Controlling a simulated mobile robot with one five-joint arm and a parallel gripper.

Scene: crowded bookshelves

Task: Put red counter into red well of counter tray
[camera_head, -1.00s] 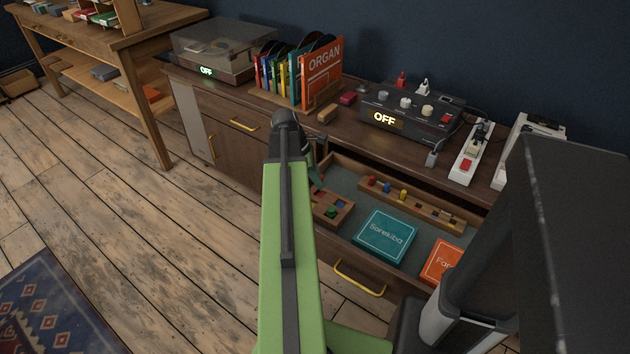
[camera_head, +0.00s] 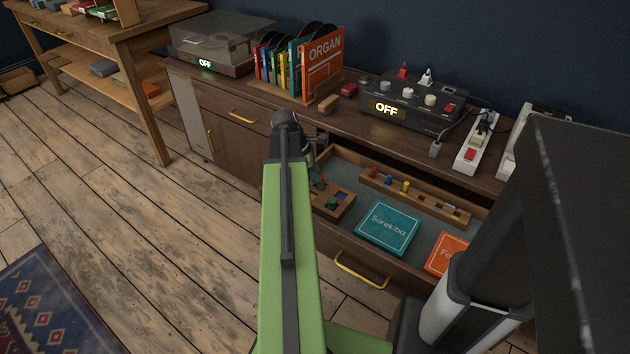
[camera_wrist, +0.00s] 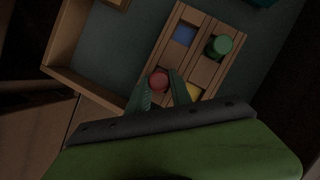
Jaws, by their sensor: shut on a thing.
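The counter tray is a wooden block in the open drawer; it shows in the wrist view (camera_wrist: 205,62) and beside my arm in the head view (camera_head: 347,209). In the wrist view my gripper (camera_wrist: 160,90) is shut on the round red counter (camera_wrist: 158,79), over the tray's lower-left corner. The red well is hidden there, and I cannot tell whether the counter is above it or inside it. A blue well (camera_wrist: 184,34) and a yellow well (camera_wrist: 193,92) show bare. A green counter (camera_wrist: 220,44) stands at the tray's upper right.
The drawer also holds a teal box (camera_head: 388,228), an orange box (camera_head: 445,256) and a wooden peg rack (camera_head: 425,196) behind them. The drawer's wooden wall (camera_wrist: 88,88) passes left of my gripper. A control box (camera_head: 415,105) stands on the cabinet top.

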